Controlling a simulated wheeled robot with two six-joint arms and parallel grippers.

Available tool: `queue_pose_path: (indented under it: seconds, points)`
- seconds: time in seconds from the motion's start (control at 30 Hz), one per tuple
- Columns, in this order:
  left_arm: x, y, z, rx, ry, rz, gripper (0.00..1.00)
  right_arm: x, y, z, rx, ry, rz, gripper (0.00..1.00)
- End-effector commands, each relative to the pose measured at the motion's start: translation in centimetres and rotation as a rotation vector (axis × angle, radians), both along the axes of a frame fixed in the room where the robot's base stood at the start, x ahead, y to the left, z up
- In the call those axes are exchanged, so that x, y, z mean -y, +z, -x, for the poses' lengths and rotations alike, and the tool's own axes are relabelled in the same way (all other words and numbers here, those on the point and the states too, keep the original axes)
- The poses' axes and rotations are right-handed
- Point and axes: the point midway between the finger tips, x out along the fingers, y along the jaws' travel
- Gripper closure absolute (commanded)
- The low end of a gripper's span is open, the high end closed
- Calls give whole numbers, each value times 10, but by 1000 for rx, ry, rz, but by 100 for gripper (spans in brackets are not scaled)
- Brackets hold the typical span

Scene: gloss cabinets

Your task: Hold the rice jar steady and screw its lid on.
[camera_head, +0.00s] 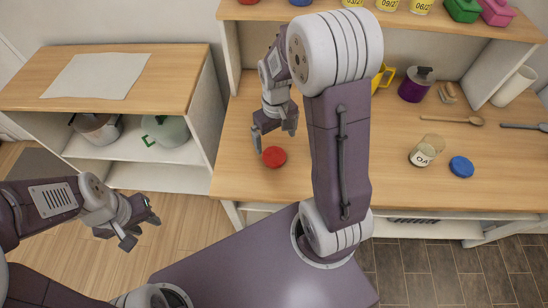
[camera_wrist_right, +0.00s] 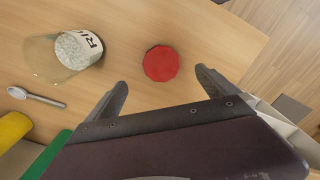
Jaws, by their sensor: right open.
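The red lid (camera_head: 273,157) lies flat on the wooden counter near its left front part. It also shows in the right wrist view (camera_wrist_right: 161,63), beyond and between my right fingertips. My right gripper (camera_head: 273,130) is open and empty above the lid; its two fingers show apart in the wrist view (camera_wrist_right: 160,84). The rice jar (camera_wrist_right: 75,52), clear glass with white rice and a label reading "RI", stands lidless left of the lid in the wrist view. In the head view my right arm hides it. My left gripper (camera_head: 138,228) is open and empty over the floor, off the counter.
Another lidless jar (camera_head: 423,153), labelled "OA", and a blue lid (camera_head: 461,167) are further right on the counter. A wooden spoon (camera_head: 452,120), a purple pot (camera_head: 415,84) and a yellow thing (camera_head: 383,77) lie behind. A low shelf unit (camera_head: 180,85) stands left.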

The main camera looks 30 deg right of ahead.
Motion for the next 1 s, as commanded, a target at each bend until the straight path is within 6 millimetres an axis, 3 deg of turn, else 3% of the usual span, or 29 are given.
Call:
queue_pose_path:
  seconds: [0.27,0.63,0.9,1.0]
  points:
    - [0,-8,0,0,0,0,64,-1,-36,1,-3,-1,-1,2]
    - [0,-9,0,0,0,0,64,-1,-41,1,-1,-1,0,2]
    - [0,-18,0,0,0,0,64,-3,-83,2,-3,-2,-1,2]
    - [0,-19,0,0,0,0,64,-3,-90,2,-1,-2,-1,2]
